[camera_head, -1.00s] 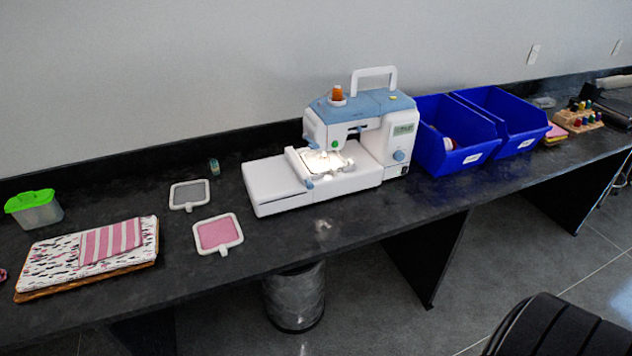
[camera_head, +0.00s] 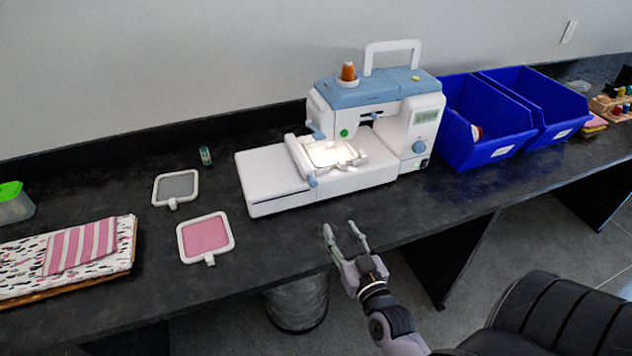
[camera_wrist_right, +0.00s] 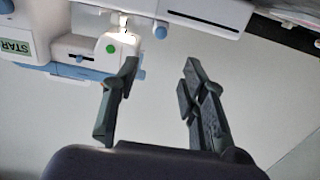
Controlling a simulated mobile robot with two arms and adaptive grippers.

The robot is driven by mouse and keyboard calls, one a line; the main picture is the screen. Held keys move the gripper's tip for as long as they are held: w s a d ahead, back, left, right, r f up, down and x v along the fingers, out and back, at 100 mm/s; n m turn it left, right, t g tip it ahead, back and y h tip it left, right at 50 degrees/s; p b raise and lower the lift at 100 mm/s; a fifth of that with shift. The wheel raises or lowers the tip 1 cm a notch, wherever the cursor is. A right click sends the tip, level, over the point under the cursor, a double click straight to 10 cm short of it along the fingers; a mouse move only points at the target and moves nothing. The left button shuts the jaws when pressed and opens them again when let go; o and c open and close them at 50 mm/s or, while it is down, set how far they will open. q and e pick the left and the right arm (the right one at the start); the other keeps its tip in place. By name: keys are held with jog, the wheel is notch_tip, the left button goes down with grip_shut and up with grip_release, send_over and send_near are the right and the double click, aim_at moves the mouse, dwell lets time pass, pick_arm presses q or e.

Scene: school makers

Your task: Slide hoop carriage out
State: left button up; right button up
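The white and light-blue embroidery machine (camera_head: 375,105) stands on the black counter. Its white hoop carriage (camera_head: 296,156) carries a hoop (camera_head: 332,153), lit from above, under the needle area. A blue knob (camera_head: 313,181) is at the carriage's near end. My right gripper (camera_head: 341,230) is open and empty at the counter's front edge, in front of the machine and apart from it. In the right wrist view the open fingers (camera_wrist_right: 155,80) point toward the machine (camera_wrist_right: 85,45), which appears upside down. My left gripper is not in view.
A pink hoop (camera_head: 206,237) and a grey hoop (camera_head: 175,187) lie left of the machine. Folded fabric (camera_head: 70,255) and a green-lidded box (camera_head: 14,203) are farther left. Blue bins (camera_head: 487,120) stand right of the machine. A dark chair (camera_head: 550,315) is at lower right.

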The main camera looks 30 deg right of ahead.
aim_at(315, 184)
jog(key=p+x, duration=0.1)
jog(key=x, duration=1.6)
jog(key=shift+a+r+p, duration=0.1)
jog(key=shift+a+p, duration=0.05)
jog(key=shift+p, duration=0.25)
jog(key=shift+c, duration=0.6)
grip_shut()
